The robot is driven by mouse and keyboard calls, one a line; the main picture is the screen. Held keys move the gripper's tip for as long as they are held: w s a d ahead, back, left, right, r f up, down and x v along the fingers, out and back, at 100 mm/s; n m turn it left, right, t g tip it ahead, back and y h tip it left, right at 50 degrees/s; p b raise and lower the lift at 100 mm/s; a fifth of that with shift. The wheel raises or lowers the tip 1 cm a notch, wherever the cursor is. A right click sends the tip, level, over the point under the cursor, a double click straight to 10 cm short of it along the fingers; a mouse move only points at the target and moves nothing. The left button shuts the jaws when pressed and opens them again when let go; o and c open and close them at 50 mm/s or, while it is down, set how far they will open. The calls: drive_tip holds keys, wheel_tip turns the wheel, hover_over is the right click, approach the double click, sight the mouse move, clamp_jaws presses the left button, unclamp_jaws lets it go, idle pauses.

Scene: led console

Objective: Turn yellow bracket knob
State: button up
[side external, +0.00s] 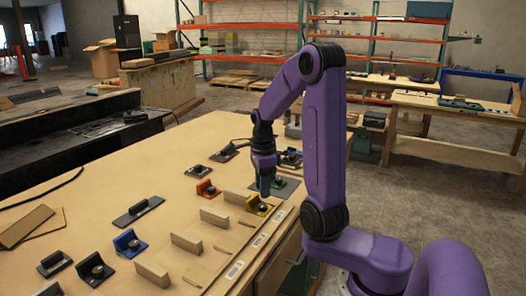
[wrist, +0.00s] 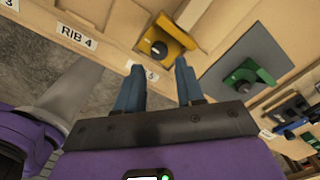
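The yellow bracket (side external: 257,206) stands on the wooden table near its right edge, with a dark round knob on it. In the wrist view the yellow bracket (wrist: 172,37) is at the top middle, and its black knob (wrist: 159,48) faces the camera. My gripper (side external: 265,190) hangs fingers-down beside and just above the yellow bracket in the side view. In the wrist view my gripper (wrist: 158,75) has its two blue fingers apart, with nothing between them. The knob lies beyond the fingertips, not between them.
A green bracket (wrist: 246,76) on a grey plate is right of the yellow one. Red (side external: 207,189) and blue (side external: 129,243) brackets stand farther left on the table. Wooden blocks (side external: 214,217) line the near edge.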

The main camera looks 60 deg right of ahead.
sight(260, 206)
wheel_tip(260, 206, up, 13)
drive_tip(key=shift+f, duration=0.2)
idle(0.5)
drive_tip(key=s+a+f+n, duration=0.1)
drive_tip(key=a+f+n, duration=0.2)
drive_tip(key=a+n, duration=0.55)
drive_tip(key=a+f+n, duration=0.2)
drive_tip(key=a+n, duration=0.4)
drive_tip(key=n, duration=0.5)
drive_tip(key=s+a+f+n, duration=0.2)
drive_tip(key=s+n, duration=0.7)
drive_tip(key=n, duration=0.1)
drive_tip(key=s+a+f+n, duration=0.3)
drive_tip(key=s+n, duration=0.6)
drive_tip(key=n, duration=0.1)
drive_tip(key=shift+a+f, duration=0.3)
drive_tip(key=shift+f, duration=0.05)
